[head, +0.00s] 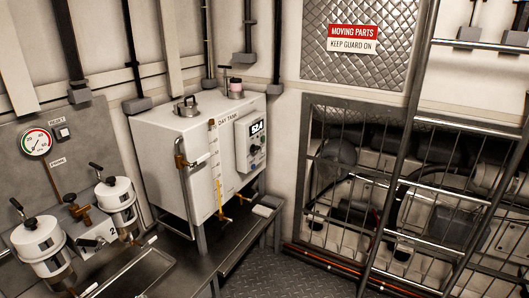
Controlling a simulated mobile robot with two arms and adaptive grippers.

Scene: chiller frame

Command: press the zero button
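A light grey panel (242,149) is fixed on the right face of the white day tank (166,147). Its dark display (257,127) shows lit digits that look like 52.4. Small controls (254,149) sit below the display, one of them bluish. Their labels are too small to read, so I cannot tell which one is the zero button. Neither of my grippers shows in the head view.
A pressure gauge (37,142) and a small switch (62,133) are on the left wall plate. Two white canisters (41,244) (117,199) stand by a metal tray (132,271). A barred guard (400,190) fills the right. Dark floor (262,275) shows between.

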